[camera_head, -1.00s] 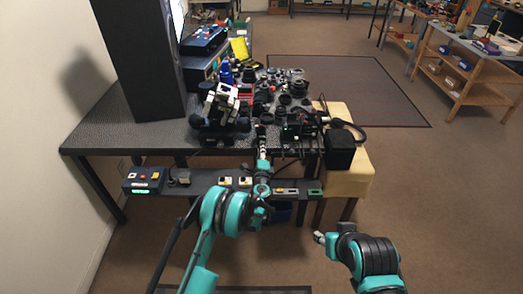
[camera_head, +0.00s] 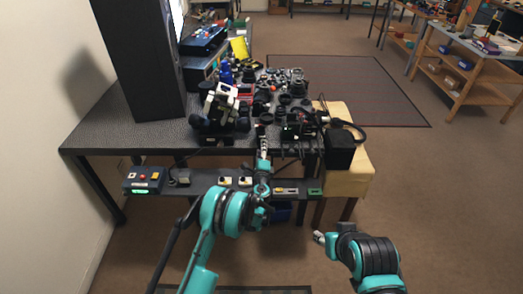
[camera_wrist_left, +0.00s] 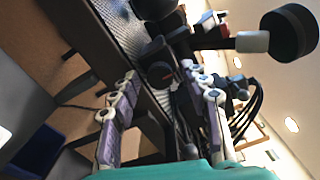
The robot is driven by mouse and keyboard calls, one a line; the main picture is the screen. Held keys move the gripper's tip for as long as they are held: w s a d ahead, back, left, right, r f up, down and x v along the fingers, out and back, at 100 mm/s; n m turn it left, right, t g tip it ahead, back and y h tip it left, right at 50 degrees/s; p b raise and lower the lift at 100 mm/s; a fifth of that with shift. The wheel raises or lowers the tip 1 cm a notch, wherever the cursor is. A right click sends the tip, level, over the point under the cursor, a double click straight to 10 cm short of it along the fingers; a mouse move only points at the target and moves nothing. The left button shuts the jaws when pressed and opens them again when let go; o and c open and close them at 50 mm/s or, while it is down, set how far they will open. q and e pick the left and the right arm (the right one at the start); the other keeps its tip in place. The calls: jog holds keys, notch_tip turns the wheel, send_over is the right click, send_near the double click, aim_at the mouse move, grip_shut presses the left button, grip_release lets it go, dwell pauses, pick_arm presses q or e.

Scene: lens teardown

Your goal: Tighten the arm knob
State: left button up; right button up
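In the left wrist view, a dark round knob-like part (camera_wrist_left: 160,75) shows beyond the gap between my left fingers; I cannot tell for sure that it is the arm knob. My left gripper (camera_wrist_left: 165,88) is open, with its two padded fingers apart and nothing visibly held. In the head view my left gripper (camera_head: 263,134) is at the table's front edge, between the white-and-black device (camera_head: 220,105) and the black equipment with cables (camera_head: 297,128). The knob is too small to pick out there. My right gripper (camera_head: 320,238) is low at the right, away from the table; its finger state is unclear.
Many small dark parts (camera_head: 285,85) crowd the table (camera_head: 110,135) behind my left gripper. A black box (camera_head: 339,150) stands at the right on a yellowish surface (camera_head: 352,185). A tall black panel (camera_head: 142,60) stands at the left.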

pick_arm(q)
jog(key=s, duration=0.7)
jog(key=shift+s, duration=0.3)
